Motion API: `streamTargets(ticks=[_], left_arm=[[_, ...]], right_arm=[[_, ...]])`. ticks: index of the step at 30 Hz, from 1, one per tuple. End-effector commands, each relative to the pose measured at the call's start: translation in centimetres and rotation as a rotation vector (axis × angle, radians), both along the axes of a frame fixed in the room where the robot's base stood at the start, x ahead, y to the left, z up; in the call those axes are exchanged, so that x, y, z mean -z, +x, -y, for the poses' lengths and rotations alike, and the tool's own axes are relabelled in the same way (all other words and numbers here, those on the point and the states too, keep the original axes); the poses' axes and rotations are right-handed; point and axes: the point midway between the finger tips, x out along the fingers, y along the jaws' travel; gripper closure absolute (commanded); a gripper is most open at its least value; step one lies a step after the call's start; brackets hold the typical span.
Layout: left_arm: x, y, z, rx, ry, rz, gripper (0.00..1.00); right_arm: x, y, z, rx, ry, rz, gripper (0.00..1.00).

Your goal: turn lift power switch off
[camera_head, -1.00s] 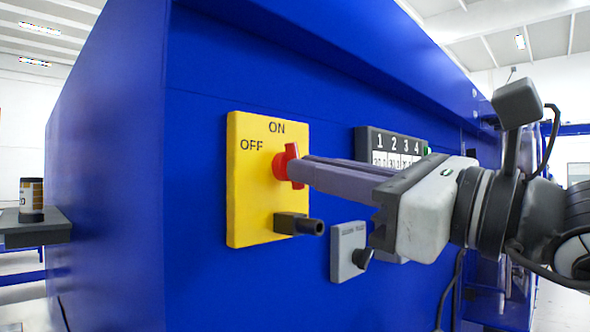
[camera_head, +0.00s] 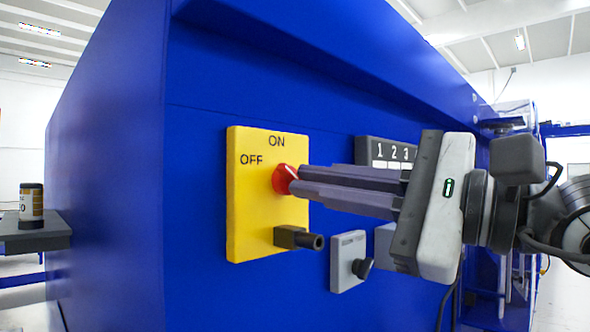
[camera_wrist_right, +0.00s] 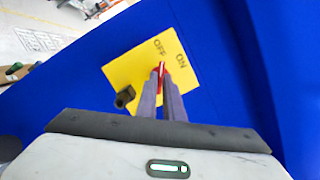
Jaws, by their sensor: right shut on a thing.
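The red power switch knob (camera_head: 284,179) sits on a yellow panel (camera_head: 249,215) marked ON and OFF, fixed to the blue machine's side. My right gripper (camera_head: 296,180) reaches in from the right, its two grey fingers shut on the knob's red handle. In the right wrist view the knob (camera_wrist_right: 160,68) shows between the fingertips (camera_wrist_right: 160,76), and its handle lies close to the OFF lettering. The fingers hide part of the knob. My left gripper is not in view.
A black peg (camera_head: 298,238) sticks out of the panel below the knob. A small grey box with a black knob (camera_head: 348,262) and a numbered dark panel (camera_head: 385,150) are to the right. A can (camera_head: 31,205) stands on a shelf at left.

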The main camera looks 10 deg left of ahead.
Motion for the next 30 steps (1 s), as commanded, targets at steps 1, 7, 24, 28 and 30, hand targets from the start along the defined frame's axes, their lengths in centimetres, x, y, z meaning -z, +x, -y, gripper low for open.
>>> streamTargets(ticks=[1,7,24,28,30], left_arm=[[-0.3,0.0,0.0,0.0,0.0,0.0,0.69],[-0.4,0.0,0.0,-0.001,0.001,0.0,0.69],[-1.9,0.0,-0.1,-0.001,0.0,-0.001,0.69],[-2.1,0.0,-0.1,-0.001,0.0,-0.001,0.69],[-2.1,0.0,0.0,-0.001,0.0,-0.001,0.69]], right_arm=[[-0.1,0.0,0.0,0.0,-0.026,0.032,1.0],[0.0,0.0,0.0,-0.001,-0.064,0.085,1.0],[-0.4,0.1,0.0,-0.001,-0.302,0.411,1.0],[-0.3,0.1,0.0,-0.001,-0.361,0.494,1.0],[-0.3,0.1,0.1,-0.001,-0.371,0.508,1.0]])
